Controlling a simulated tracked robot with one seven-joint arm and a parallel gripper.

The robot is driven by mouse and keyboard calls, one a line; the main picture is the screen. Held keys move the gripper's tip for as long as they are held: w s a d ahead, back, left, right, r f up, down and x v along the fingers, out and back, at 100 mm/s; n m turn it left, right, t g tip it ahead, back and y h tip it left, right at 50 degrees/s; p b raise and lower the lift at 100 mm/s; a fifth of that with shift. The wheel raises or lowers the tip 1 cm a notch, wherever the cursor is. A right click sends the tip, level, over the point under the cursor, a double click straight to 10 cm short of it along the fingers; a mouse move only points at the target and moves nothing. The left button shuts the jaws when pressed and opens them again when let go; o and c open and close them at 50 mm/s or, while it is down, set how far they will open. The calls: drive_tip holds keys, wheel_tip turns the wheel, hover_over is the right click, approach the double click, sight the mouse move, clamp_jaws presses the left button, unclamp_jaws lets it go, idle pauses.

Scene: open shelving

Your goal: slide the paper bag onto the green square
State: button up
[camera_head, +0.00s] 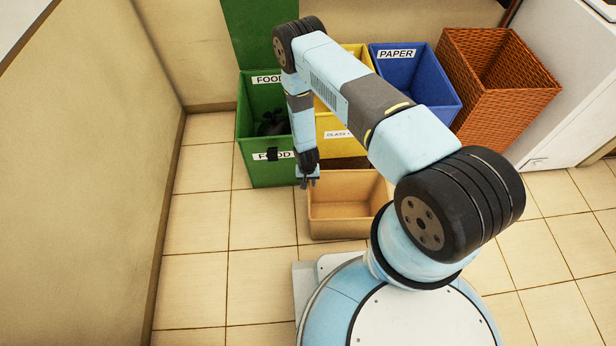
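My gripper (308,181) points down in front of the green bin (262,172), near the left edge of a tan open-topped box (345,229) on the floor. Its fingers are too small here to tell whether they are open or shut. I cannot tell whether it touches the box. The box looks empty, and its right side is partly hidden by my arm. I see no clear paper bag and no green square on the floor. A green upright panel (255,40) stands behind the green bin, which is labelled FOOD and holds something dark (272,124).
A yellow bin (330,122), partly hidden by my arm, a blue bin (425,75) labelled PAPER and a brown wicker basket (500,100) line the back. A white cabinet (575,90) stands at right. Tiled floor (200,230) is clear at left, beside a beige wall (85,180).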

drive_tip(key=shift+d+f, duration=0.1)
drive_tip(key=shift+f, duration=2.05)
clamp_jaws()
